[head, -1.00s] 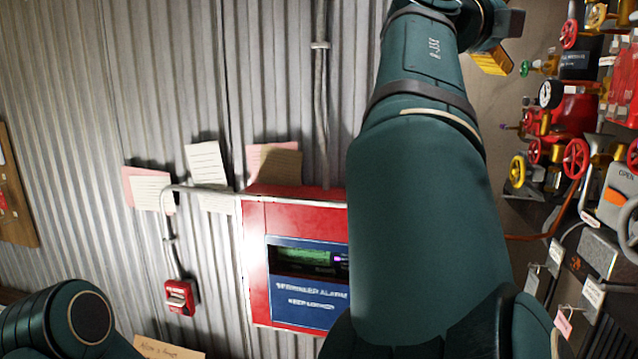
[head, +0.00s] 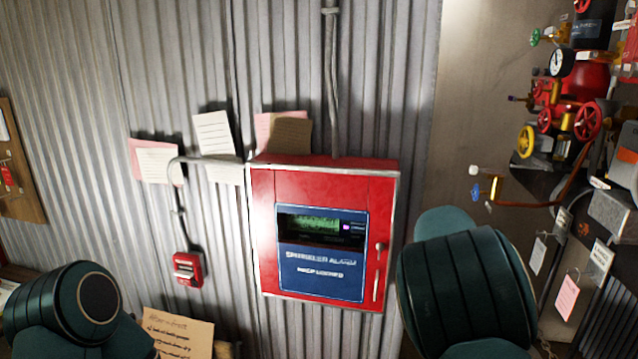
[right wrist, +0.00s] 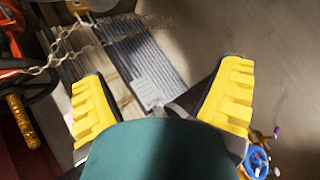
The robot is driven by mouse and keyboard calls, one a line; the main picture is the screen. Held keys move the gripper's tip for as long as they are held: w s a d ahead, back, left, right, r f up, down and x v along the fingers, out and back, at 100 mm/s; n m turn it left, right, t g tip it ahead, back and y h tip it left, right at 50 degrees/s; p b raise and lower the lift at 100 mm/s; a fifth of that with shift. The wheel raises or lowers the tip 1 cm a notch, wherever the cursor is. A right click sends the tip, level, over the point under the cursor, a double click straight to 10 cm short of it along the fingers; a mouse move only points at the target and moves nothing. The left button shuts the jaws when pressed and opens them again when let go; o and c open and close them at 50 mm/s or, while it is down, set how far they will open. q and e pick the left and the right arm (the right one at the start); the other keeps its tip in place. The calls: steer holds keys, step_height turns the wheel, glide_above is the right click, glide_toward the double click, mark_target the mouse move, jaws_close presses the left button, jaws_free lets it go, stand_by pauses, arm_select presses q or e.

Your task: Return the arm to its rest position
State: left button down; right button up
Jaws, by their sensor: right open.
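My right arm (head: 465,285) shows in the head view as a dark green link at the lower right, beside the red alarm cabinet. Its gripper is outside the head view. In the right wrist view my right gripper (right wrist: 163,100) has its two yellow fingers spread wide with nothing between them. A dark green part of my arm covers the bottom middle of that view. My left arm (head: 75,310) shows as a dark green link at the lower left of the head view; its gripper is not in view.
A red sprinkler alarm cabinet (head: 262,225) hangs on the corrugated wall, its door closed. A small red call point (head: 187,268) is to its left. Valves with red handwheels (head: 588,121) and pipes crowd the right side. In the wrist view a chain (right wrist: 62,55) and blue handwheel (right wrist: 257,162) show.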

steer(key=s+a+f+n+g+y+b, duration=0.1)
steer(key=s+a+f+n+y, duration=0.3)
steer(key=f, duration=0.7)
steer(key=s+a+f+n+g+b, duration=0.1)
steer(key=s+a+f, duration=0.1)
steer(key=s+f, duration=0.6)
steer(key=s+a+f+n+g+y+b, duration=0.1)
steer(key=s+a+f+n+y, duration=0.15)
steer(key=f, duration=1.05)
steer(key=s+a+f+n+g+y+b, duration=0.1)
steer(key=s+a+f+n+y, duration=0.1)
steer(key=s+a, duration=0.6)
steer(key=s+a+f+n+g+y+b, duration=0.1)
steer(key=s+a+f+n, duration=0.4)
steer(key=s, duration=0.6)
steer(key=a+y, duration=0.1)
steer(key=a, duration=0.1)
steer(key=shift+s+a+f+y, duration=0.15)
steer(key=shift+s+a+y, duration=0.05)
steer(key=shift+a+y, duration=0.15)
